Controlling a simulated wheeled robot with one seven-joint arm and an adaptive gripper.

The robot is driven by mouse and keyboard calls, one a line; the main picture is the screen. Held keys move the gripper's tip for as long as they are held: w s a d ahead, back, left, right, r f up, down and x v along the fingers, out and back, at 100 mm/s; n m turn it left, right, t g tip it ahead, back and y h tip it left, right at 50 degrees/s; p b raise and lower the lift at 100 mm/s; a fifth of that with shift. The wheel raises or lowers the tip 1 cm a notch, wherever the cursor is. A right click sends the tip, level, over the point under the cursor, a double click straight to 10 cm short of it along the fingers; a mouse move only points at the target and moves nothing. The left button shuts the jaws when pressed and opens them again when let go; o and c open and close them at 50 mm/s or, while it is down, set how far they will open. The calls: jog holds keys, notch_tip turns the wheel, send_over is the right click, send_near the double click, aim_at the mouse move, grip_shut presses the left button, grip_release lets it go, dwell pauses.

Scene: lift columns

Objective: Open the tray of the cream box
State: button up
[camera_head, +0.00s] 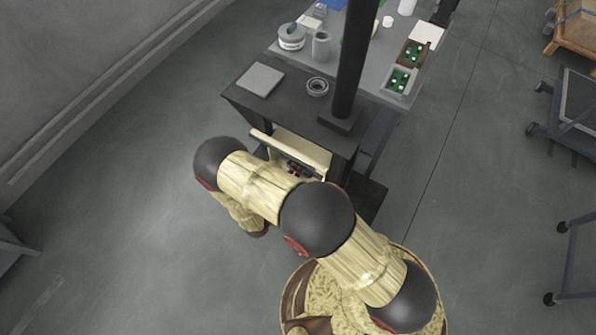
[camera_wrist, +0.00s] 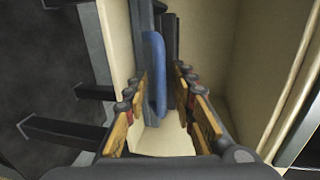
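The cream box (camera_head: 312,150) shows in the head view at the front of a dark stand, partly hidden by my arm. A long cream edge (camera_head: 262,137) sticks out at its left; I cannot tell whether this is the tray's front. In the wrist view, cream walls (camera_wrist: 272,60) rise on both sides of my gripper (camera_wrist: 163,103). My gripper is open, its fingers apart. A blue rounded bar (camera_wrist: 155,75) lies between and beyond the fingers, beside grey and dark strips. I cannot tell whether a finger touches it. In the head view my gripper (camera_head: 293,170) is mostly hidden.
The dark stand (camera_head: 236,90) carries a grey plate (camera_head: 260,79), a ring (camera_head: 317,86) and a black post (camera_head: 351,65). A cluttered grey table (camera_head: 375,70) stands behind. Dark bars (camera_wrist: 65,133) lie at left in the wrist view. The floor at left is clear.

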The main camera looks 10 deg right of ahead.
jog(key=shift+c, duration=1.2)
jog(key=c, duration=0.4)
grip_shut()
